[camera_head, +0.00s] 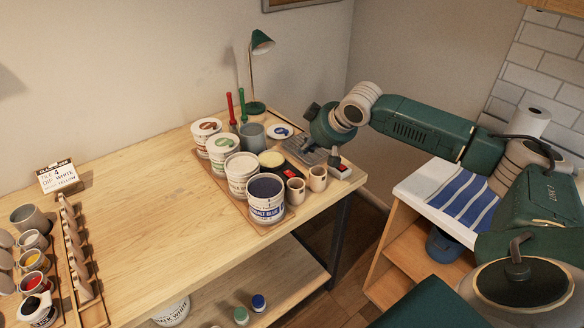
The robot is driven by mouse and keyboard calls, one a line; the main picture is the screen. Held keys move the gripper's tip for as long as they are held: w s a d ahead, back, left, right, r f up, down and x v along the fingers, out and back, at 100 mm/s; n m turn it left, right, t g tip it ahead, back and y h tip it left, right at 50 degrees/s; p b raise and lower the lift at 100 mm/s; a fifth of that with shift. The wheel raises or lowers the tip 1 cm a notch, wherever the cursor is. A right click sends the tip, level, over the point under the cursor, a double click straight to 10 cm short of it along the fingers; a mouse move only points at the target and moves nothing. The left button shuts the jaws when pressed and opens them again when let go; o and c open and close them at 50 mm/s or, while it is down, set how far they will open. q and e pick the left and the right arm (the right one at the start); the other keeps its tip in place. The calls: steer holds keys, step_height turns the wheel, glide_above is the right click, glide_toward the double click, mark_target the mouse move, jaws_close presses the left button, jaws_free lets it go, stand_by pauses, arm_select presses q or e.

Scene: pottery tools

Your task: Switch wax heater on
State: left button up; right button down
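My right arm reaches in from the right, and its gripper (326,158) points down over the far right corner of the wooden table. Its fingers are small and partly overlap, so I cannot tell whether they are open or shut. Just beside the fingers is a pale box with a small red part (340,169), which looks like the wax heater and its switch. The gripper hides part of it, and I cannot tell whether they touch or which way the switch sits. My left gripper is not in view.
Left of the gripper stand glaze tubs, including a dark blue one (266,197), and two small beige cups (296,190). A green lamp (256,75) stands behind. A label card (59,177) and paint cups are at the far left. The table's middle (150,220) is clear.

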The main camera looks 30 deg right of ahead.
steer(key=p, duration=0.3)
glide_toward(287, 173)
steer(key=w+r, duration=0.2)
steer(key=w, duration=0.1)
steer(key=f, duration=0.1)
steer(key=f+p, duration=0.1)
steer(key=f, duration=0.3)
steer(key=shift+w+a+p, duration=0.15)
steer(key=shift+w+p, duration=0.15)
steer(key=shift+s+f, duration=0.15)
steer(key=shift+f, duration=0.35)
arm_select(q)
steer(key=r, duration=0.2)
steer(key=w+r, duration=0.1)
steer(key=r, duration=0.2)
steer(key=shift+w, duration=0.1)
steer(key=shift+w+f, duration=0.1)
